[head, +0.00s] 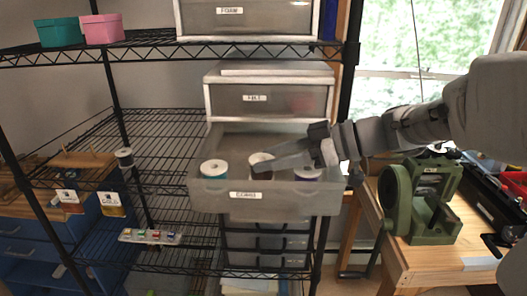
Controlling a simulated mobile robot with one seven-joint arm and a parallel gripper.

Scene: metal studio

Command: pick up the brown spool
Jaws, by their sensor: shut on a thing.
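The brown spool (257,158) stands in the open, translucent drawer (210,201) in the head view. Its pale round top shows, and much of its side is hidden by my gripper and the drawer front. My gripper (262,165) reaches in from the right and is shut on this spool. The spool is inside the drawer; whether it is lifted off the drawer floor I cannot tell.
Closed drawers (275,98) sit above. A black wire shelf (165,140) lies left. A green machine (430,200) stands on a wooden bench at right.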

